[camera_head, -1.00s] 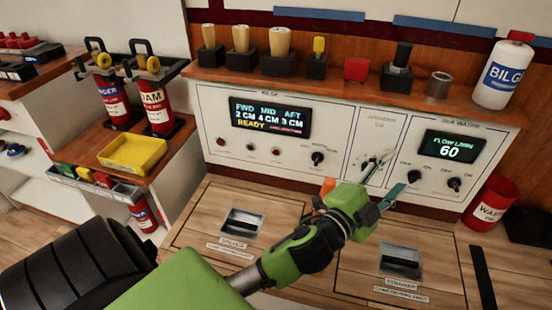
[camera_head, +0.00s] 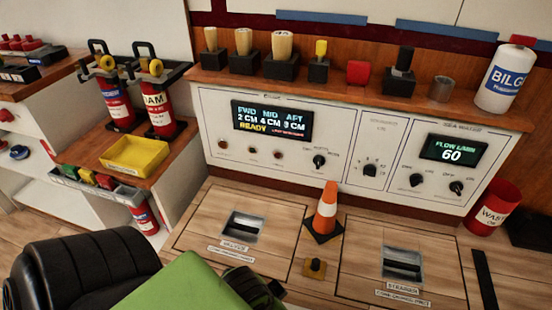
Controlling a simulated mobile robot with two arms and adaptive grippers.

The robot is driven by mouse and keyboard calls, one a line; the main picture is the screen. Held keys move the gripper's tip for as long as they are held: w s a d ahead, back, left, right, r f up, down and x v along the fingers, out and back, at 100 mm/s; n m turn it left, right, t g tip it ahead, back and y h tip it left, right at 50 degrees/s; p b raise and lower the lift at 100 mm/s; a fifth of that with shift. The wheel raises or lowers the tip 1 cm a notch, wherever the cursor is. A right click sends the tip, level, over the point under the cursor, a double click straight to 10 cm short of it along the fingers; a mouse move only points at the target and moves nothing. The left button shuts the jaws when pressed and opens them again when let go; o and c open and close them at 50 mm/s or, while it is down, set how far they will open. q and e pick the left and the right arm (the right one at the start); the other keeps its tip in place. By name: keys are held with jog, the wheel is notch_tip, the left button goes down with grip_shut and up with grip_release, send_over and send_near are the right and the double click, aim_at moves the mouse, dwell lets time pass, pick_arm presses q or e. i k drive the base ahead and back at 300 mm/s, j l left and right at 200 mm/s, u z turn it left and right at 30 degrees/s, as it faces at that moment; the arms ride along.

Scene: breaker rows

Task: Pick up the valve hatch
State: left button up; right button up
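The valve hatch (camera_head: 262,212) is a wooden floor panel at the lower middle left, lying flat, with a recessed metal handle (camera_head: 243,227) and a label below it. A similar wooden strainer hatch (camera_head: 370,285) lies to its right with its own recessed handle (camera_head: 402,265). My green left arm comes in at the bottom and covers the area just below the valve hatch's front edge. No gripper fingertips show, so neither gripper's opening can be seen.
The control panel (camera_head: 350,150) rises behind. A yellow tray (camera_head: 135,155) sits on the left shelf, and a red waste bin (camera_head: 491,208) stands at right.

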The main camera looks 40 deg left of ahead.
aim_at(231, 229)
jog(key=u, duration=1.6)
